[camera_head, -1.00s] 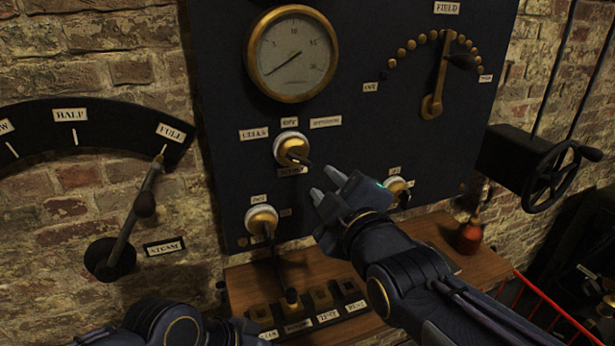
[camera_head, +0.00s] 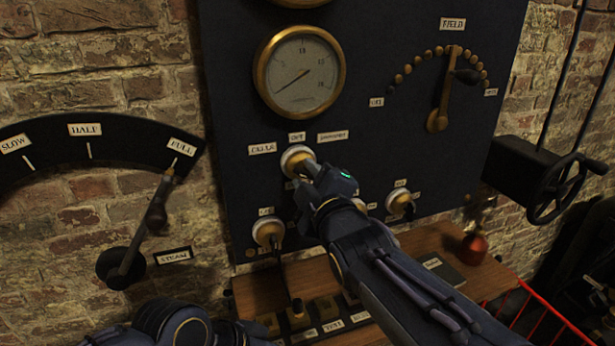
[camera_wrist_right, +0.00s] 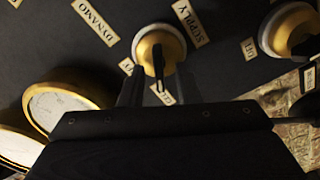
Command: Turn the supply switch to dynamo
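The supply switch (camera_head: 297,158) is a white-rimmed brass knob on the dark panel, with the CELLS label (camera_head: 262,149) at its left, OFF above and the DYNAMO label (camera_head: 333,136) at its right. My right gripper (camera_head: 308,176) is at the knob and hides its lower right part. In the right wrist view the brass knob (camera_wrist_right: 160,45) carries a dark lever that reaches between the fingers. The fingers of my right gripper (camera_wrist_right: 158,92) stand apart, one on each side of the lever. Which label the lever points to is unclear. My left gripper is out of view.
Two more knobs sit nearby: one lower left (camera_head: 267,230) and one to the right (camera_head: 400,202). A gauge (camera_head: 300,72) is above, the field lever (camera_head: 440,100) upper right, the steam lever (camera_head: 140,225) at left. A wooden shelf (camera_head: 250,300) juts out below.

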